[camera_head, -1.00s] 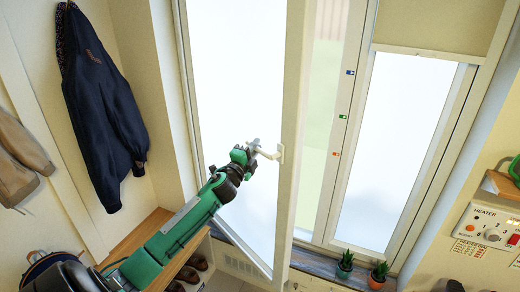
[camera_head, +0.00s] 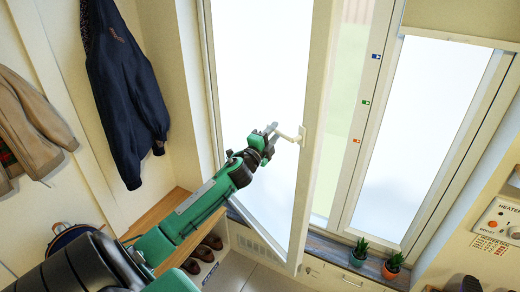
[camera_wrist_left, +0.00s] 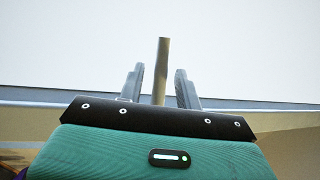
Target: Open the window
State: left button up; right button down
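The white-framed window sash (camera_head: 312,165) stands swung inward on the left, with a gap between its free edge and the fixed frame. Its pale lever handle (camera_head: 289,137) sticks out to the left from the sash edge. My left gripper (camera_head: 271,129) is at the free end of this handle. In the left wrist view, the two fingers of the gripper (camera_wrist_left: 158,84) are apart, with the handle bar (camera_wrist_left: 162,62) upright between them. A space shows on each side of the bar, so the gripper looks open. My right gripper is not in view.
A second window pane (camera_head: 425,120) is at the right. Two potted plants, one in a teal pot (camera_head: 358,259) and one in an orange pot (camera_head: 391,270), stand on the sill. A dark jacket (camera_head: 125,95) hangs left. Shoes (camera_head: 212,242) sit below the wooden bench.

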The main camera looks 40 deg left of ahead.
pick_arm(q)
jog(key=b+v, duration=0.4)
jog(key=v, duration=0.9)
jog(key=shift+a, duration=0.1)
